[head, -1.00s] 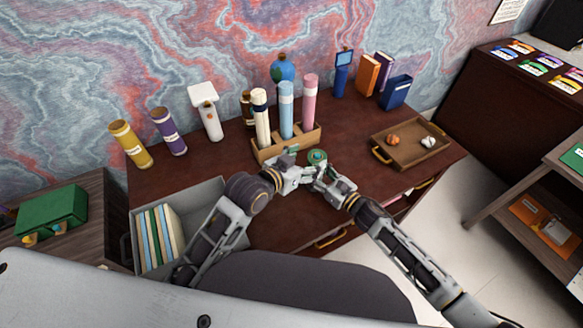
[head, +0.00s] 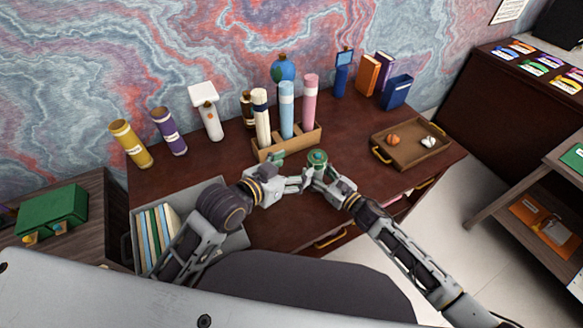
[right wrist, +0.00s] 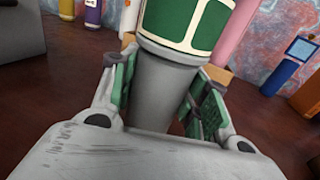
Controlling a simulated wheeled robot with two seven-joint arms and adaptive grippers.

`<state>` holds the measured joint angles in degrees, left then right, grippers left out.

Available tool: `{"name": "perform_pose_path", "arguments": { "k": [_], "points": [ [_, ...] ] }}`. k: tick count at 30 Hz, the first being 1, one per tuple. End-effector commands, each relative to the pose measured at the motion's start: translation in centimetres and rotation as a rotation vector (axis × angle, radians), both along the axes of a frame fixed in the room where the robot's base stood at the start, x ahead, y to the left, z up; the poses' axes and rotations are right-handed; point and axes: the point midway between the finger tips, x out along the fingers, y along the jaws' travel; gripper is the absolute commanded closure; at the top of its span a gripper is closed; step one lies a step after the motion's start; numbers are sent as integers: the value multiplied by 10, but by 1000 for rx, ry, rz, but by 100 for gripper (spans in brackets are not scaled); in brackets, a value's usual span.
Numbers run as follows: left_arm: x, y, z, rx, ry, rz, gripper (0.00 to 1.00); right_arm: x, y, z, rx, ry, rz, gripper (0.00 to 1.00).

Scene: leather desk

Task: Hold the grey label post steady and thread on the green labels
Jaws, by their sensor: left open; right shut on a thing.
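The grey label post (right wrist: 160,85) stands between the green-padded fingers of my right gripper (right wrist: 160,100), which is shut on it. A green label (right wrist: 185,22) with cream borders is around the post above the fingers; its top is cut off in the right wrist view. In the head view green shows at the post's top (head: 317,157), above my right gripper (head: 318,173). I cannot tell how many labels are there. My left gripper (head: 291,171) is open with fingers spread, just left of the post, and nothing shows between them.
A wooden rack (head: 288,145) with cream, blue and pink tubes stands just behind the grippers. A wooden tray (head: 408,158) with small items lies right. A grey bin (head: 130,232) of upright folders stands left. Desk between the rack and tray is clear.

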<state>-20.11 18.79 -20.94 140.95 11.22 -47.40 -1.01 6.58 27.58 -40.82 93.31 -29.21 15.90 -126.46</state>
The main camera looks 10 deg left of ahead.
Motion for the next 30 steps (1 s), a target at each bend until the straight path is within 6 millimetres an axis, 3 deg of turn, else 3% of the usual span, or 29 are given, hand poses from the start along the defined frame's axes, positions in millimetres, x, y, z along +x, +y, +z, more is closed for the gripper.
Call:
{"name": "perform_pose_path", "arguments": {
  "k": [13, 14, 19, 30],
  "points": [
    [0, 0, 0, 0, 0, 0, 26, 0, 0, 0, 0, 0, 0, 81],
    [0, 0, 0, 0, 0, 0, 26, 0, 0, 0, 0, 0, 0, 52],
    [0, 0, 0, 0, 0, 0, 26, 0, 0, 0, 0, 0, 0, 30],
    [0, 0, 0, 0, 0, 0, 26, 0, 0, 0, 0, 0, 0, 30]
  ]
}}
